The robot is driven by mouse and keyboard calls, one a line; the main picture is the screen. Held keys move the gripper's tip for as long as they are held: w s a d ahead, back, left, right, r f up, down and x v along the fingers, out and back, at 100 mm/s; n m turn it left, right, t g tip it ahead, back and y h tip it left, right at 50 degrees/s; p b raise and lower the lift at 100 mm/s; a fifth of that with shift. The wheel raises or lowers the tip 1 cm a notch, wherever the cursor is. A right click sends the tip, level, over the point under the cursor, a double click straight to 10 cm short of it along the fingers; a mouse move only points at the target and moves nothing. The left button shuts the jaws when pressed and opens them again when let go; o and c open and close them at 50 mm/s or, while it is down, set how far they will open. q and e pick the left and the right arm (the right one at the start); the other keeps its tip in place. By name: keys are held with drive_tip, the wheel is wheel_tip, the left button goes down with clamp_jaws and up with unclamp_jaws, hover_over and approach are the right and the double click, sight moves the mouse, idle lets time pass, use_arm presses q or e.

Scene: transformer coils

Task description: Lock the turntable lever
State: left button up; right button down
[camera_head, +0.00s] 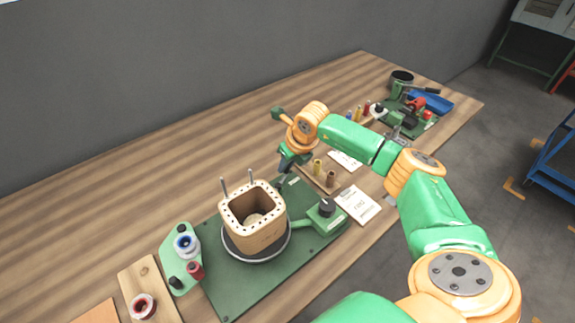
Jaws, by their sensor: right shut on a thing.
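The turntable (262,257) is a dark round disc on a green base board (235,291). A square tan coil former (265,238) with a row of holes around its top stands upright on it. My right gripper (283,168) points down at the back edge of the board, behind and right of the former. It is shut on a small dark part there, which looks like the turntable lever. The jaws hide most of that part, so its angle cannot be told. My left gripper is not in view.
A green holder with spools (186,245) stands at left. The back left tabletop is clear.

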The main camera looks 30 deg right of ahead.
drive_tip(key=shift+w+f+n+b, duration=0.2)
drive_tip(key=shift+n+b, duration=0.1)
drive_tip(key=shift+n, duration=0.2)
drive_tip(key=shift+a+r+n+y, duration=0.15)
drive_tip(key=shift+r+n+y, duration=0.1)
drive_tip(key=shift+n+y, duration=0.05)
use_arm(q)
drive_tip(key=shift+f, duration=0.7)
use_arm(e)
drive_tip(key=c, duration=0.8)
unclamp_jaws()
drive_tip(key=shift+w, duration=0.15)
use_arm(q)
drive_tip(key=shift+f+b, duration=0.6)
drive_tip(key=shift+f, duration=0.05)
use_arm(e)
drive_tip(key=v, duration=0.7)
